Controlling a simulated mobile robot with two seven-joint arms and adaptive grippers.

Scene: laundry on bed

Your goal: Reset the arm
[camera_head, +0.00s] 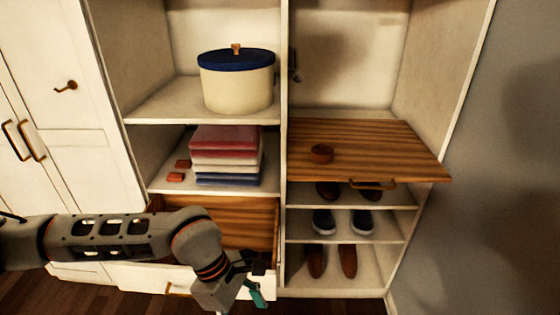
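My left arm reaches in from the left across the lower part of the wardrobe. Its gripper (256,284) hangs low in front of the open drawer (170,280). A small teal patch shows at the fingertips; I cannot tell whether it is part of the gripper or something held. The fingers are small and dark, so their opening is unclear. My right arm and gripper are out of view.
Shoes (330,222) sit on shelves below. Folded clothes (226,155) and a blue-lidded cream box (237,80) stand on the left shelves. White doors (60,120) are at left.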

